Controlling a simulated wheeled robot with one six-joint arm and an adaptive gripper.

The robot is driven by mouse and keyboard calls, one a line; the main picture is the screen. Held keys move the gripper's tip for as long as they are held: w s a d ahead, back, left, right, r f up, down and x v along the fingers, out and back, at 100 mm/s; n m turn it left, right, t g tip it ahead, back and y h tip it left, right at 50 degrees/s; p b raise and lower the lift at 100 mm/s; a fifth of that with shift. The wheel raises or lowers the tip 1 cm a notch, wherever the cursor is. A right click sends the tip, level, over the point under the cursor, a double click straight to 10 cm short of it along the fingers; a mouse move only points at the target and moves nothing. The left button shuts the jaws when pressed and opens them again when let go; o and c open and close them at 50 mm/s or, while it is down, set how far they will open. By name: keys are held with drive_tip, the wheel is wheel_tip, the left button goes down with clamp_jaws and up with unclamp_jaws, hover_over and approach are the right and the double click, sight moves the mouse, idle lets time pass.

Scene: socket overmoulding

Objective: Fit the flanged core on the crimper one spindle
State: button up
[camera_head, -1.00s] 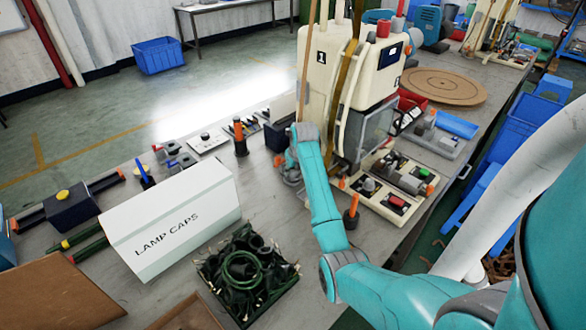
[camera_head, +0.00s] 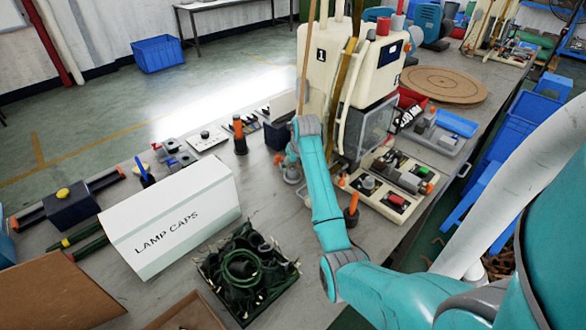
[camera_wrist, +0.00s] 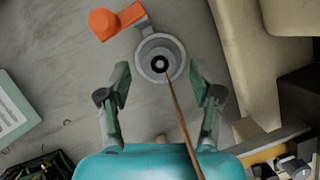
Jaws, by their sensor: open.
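Crimper one (camera_head: 325,75) is the cream machine marked "1" in the head view. In the wrist view, a grey round flanged piece (camera_wrist: 147,65) with a dark centre hole stands beyond my fingers. I cannot tell whether this is the flanged core, the spindle seat, or both together. My gripper (camera_wrist: 160,76) is open, one finger on each side of the near part of that piece, with gaps on both sides. Nothing shows held between the fingers. In the head view, my arm's wrist hides most of my gripper, and a grey round base (camera_head: 291,174) shows below it.
An orange lever (camera_wrist: 115,20) sits beside the round piece. A thin brown cord (camera_wrist: 182,122) crosses between my fingers. The cream machine body (camera_wrist: 240,50) stands close on the right. A lamp caps box (camera_head: 172,220) and a dark green crate (camera_head: 283,284) stand on the bench.

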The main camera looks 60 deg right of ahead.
drive_tip(key=v, duration=0.8)
drive_tip(key=shift+r, duration=0.4)
drive_tip(key=shift+s+a, duration=0.1)
